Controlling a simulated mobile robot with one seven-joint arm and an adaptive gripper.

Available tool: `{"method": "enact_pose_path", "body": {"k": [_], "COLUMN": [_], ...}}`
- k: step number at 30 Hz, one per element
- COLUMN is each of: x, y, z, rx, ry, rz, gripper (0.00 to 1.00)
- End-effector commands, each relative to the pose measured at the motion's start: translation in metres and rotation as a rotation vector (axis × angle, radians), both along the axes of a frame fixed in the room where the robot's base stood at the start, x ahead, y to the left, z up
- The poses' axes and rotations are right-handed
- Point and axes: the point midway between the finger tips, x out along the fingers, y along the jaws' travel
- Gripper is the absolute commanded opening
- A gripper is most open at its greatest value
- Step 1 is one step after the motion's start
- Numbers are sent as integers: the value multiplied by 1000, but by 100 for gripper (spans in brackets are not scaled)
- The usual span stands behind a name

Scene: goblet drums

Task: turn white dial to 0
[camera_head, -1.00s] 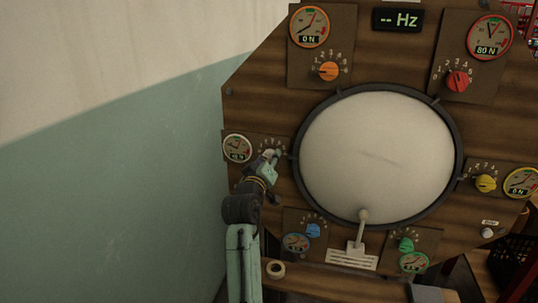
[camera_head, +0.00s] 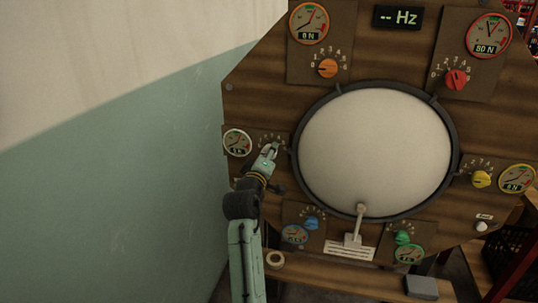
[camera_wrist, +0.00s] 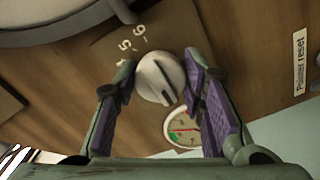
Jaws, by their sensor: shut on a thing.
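The white dial (camera_wrist: 157,78) is a round knob with a raised bar and a dark line across its face. My gripper (camera_wrist: 159,64) is shut on it, with one purple-padded finger on each side in the wrist view. Upside-down scale numerals show beside the knob, including 5 and 6; the rest are hidden. In the head view my gripper (camera_head: 269,151) covers most of the dial. Its gauge (camera_head: 237,142), white-rimmed, sits just left of it with a small readout that looks like 0 N. The gauge also shows in the wrist view (camera_wrist: 182,130), partly behind a finger.
The wooden panel also bears an orange dial (camera_head: 328,68), red dial (camera_head: 456,79), yellow dial (camera_head: 481,179), blue dial (camera_head: 311,223) and green dial (camera_head: 402,237). The large drumhead (camera_head: 375,150) is close to my gripper's right. A wall (camera_head: 110,180) stands to the left.

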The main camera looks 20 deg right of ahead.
Motion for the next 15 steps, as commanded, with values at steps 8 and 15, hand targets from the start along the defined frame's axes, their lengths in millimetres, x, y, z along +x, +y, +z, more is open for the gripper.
{"method": "enact_pose_path", "body": {"k": [8,15], "x": [0,0], "y": [0,0], "z": [1,0], "rx": [-1,0], "ry": [-1,-1], "rz": [0,0], "gripper": [45,58]}}
